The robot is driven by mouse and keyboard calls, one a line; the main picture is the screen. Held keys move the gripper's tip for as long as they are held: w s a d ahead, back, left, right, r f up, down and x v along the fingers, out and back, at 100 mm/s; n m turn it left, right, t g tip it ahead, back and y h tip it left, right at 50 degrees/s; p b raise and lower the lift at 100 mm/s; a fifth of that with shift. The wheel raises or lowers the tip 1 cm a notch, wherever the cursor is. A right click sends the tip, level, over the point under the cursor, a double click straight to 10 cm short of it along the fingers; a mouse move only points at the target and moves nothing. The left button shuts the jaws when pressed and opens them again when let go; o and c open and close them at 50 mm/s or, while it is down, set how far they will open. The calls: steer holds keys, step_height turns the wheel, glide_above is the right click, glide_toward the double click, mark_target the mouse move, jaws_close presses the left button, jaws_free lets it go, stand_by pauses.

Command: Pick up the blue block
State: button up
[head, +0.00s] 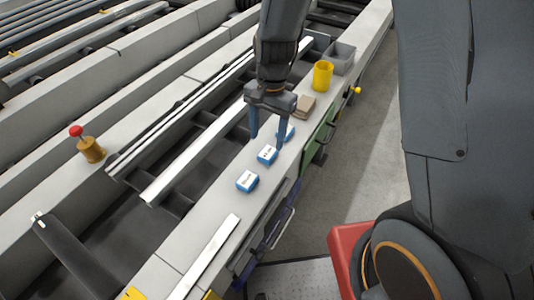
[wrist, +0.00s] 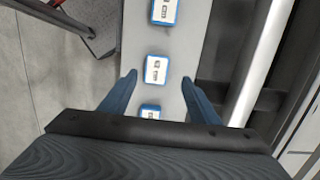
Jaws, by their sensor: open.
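Three small blocks, blue on the sides with white, dark-marked tops, stand in a row on the pale ledge. In the head view these are the near block (head: 247,181), the middle block (head: 267,154) and the far block (head: 287,132), which is partly behind a finger. My gripper (head: 267,141) points down over the row, open and empty. In the wrist view the middle block (wrist: 155,70) shows between the fingertips (wrist: 159,77). The near block (wrist: 163,12) is cut by the top edge, and the far block (wrist: 149,111) is partly hidden by the gripper body. Fingertip height is unclear.
Beyond the gripper on the ledge are a brown item (head: 304,107), a yellow cup (head: 322,75) and a grey bin (head: 341,58). A long pale bar (head: 205,258) lies on the near ledge. Metal rails (head: 190,155) run to the left. A red-knobbed lever (head: 90,147) stands further left.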

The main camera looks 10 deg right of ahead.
mark_target(268, 152)
steer(key=f, duration=0.2)
steer(key=s+f+p, duration=0.1)
steer(key=shift+d+f, duration=0.1)
steer(key=shift+f, duration=0.3)
steer(key=shift+f+p, duration=0.3)
steer(key=shift+f, duration=0.2)
steer(key=shift+c, duration=0.4)
steer(key=c, duration=1.1)
